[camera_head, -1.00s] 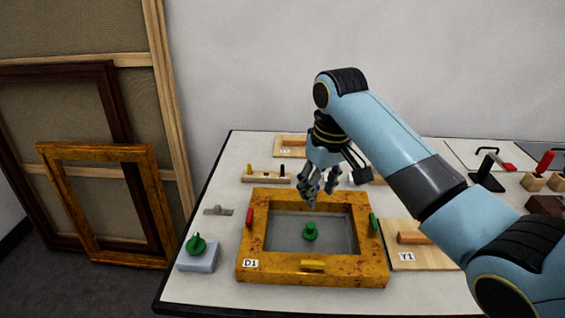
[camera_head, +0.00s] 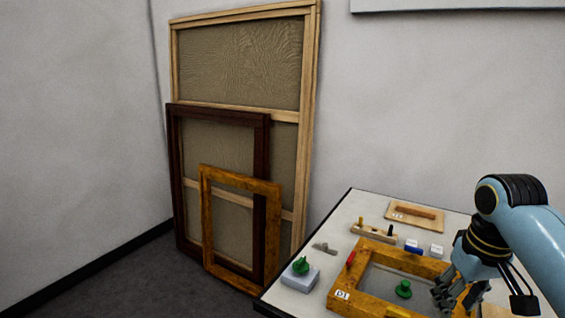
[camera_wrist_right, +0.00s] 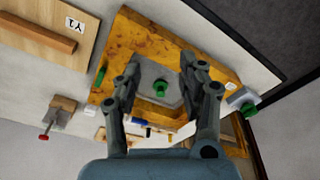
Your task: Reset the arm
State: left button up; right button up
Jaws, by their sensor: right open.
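My right arm comes in from the right in the head view, and its gripper (camera_head: 452,291) is over the right part of a gilt frame marked D1 (camera_head: 352,284). In the right wrist view the gripper (camera_wrist_right: 160,84) has its fingers spread with nothing between them. The gilt frame also shows there (camera_wrist_right: 140,45), with a green knob (camera_wrist_right: 160,88) on its grey inner panel beyond the fingers. In the head view the green knob (camera_head: 403,289) is left of the gripper. My left gripper is not in view.
A grey block with a green piece (camera_head: 300,277) stands left of the gilt frame. A wooden block with pegs (camera_head: 374,233) and a board with a handle (camera_head: 414,215) lie behind it. Large picture frames (camera_head: 240,230) lean on the wall at left. Floor space lies left of the table.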

jog(key=s+a+r+t, duration=0.1)
jog(key=s+a+r, duration=0.1)
jog(key=s, duration=1.1)
jog(key=s+a+r+t, duration=0.1)
jog(key=s, duration=1.1)
notch_tip(320, 180, down, 34)
jog(key=d+g+h+b, duration=0.1)
jog(key=d+b, duration=0.1)
jog(key=b, duration=0.8)
pick_arm(q)
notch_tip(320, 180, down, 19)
jog(key=b, duration=0.8)
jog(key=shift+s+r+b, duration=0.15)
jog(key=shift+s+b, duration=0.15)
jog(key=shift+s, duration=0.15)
pick_arm(e)
jog(key=s+f, duration=1)
jog(key=f, duration=0.3)
jog(key=s+d+f+g, duration=0.1)
jog(key=s+f, duration=0.9)
jog(key=f, duration=0.4)
jog(key=shift+s+f, duration=0.15)
jog(key=shift+f, duration=0.05)
jog(key=shift+d+g, duration=0.1)
jog(key=shift+g, duration=0.2)
